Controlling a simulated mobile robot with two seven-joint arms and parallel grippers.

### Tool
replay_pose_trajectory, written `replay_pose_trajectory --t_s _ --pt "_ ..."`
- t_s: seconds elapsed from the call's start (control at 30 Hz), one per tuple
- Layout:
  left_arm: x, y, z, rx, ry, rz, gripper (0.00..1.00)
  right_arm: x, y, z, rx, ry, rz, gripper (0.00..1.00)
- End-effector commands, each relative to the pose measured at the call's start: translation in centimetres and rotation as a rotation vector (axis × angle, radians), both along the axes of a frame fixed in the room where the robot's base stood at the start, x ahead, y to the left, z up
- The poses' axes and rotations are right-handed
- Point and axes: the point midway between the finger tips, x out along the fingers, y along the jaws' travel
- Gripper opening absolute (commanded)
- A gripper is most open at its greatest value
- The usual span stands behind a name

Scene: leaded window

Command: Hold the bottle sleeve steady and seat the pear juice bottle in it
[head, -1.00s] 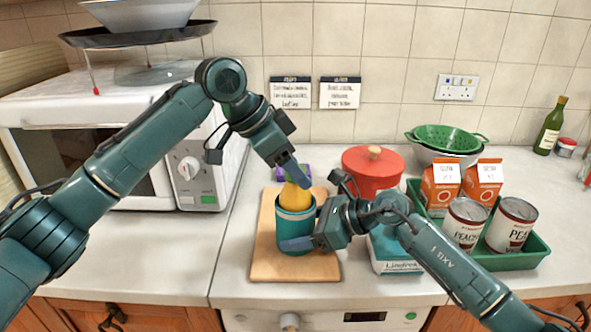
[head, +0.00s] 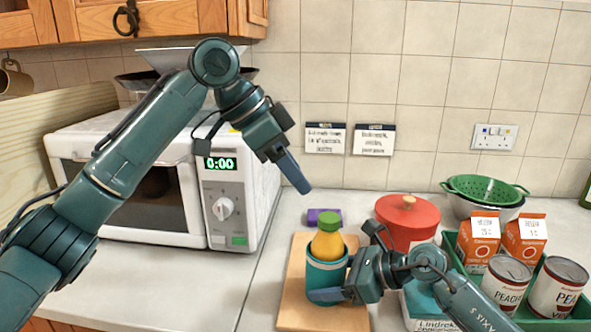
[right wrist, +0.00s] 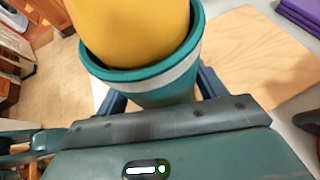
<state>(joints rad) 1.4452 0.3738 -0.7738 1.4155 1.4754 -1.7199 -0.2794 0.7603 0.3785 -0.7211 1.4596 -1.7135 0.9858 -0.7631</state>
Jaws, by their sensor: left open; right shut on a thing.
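The pear juice bottle (head: 326,245), yellow with a green cap, stands upright inside the teal bottle sleeve (head: 325,276). In the right wrist view the yellow bottle (right wrist: 130,25) fills most of the mouth of the sleeve (right wrist: 165,80). The sleeve stands on a wooden board. My right gripper (head: 336,294) is shut on the sleeve from the right and front. My left gripper (head: 298,178) is open and empty, above and to the left of the bottle cap, apart from it. The bottle's lower part is hidden in the sleeve.
The wooden board (head: 295,290) lies on the counter. A purple sponge-like block (head: 316,215) is behind it. A red pot (head: 408,222) and a green tray (head: 570,325) with cartons and cans stand right. A white microwave (head: 230,185) stands left.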

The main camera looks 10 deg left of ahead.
Motion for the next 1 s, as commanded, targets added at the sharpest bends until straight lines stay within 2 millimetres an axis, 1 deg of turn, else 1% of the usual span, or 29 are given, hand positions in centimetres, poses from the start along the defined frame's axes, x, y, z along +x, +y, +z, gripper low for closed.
replay_pose_trajectory --t_s 0.03,0.07,0.33,0.57,0.67,0.77,1.0 --pt "0.0 0.0 0.0 0.0 0.0 0.0 0.57 0.0 0.0 0.0 0.0 0.002 0.001 0.57" --pt "0.0 0.0 0.0 0.0 0.0 0.0 0.57 0.0 0.0 0.0 0.0 0.002 0.001 0.72" --pt "0.0 0.0 0.0 0.0 0.0 0.0 0.57 0.0 0.0 0.0 0.0 0.0 0.001 0.95" --pt "0.0 0.0 0.0 0.0 0.001 -0.001 0.57 0.0 0.0 0.0 0.0 0.0 0.0 0.95" --pt "0.0 0.0 0.0 0.0 0.001 -0.001 0.57 -0.1 -0.5 0.2 0.0 0.0 -0.001 0.95" --pt "0.0 0.0 0.0 0.0 0.001 -0.001 0.57 -0.4 -1.6 0.8 -0.002 -0.002 -0.002 0.95" --pt "0.0 0.0 0.0 0.0 0.0 0.0 0.57 -1.7 -5.9 3.2 -0.003 -0.002 -0.002 0.95"
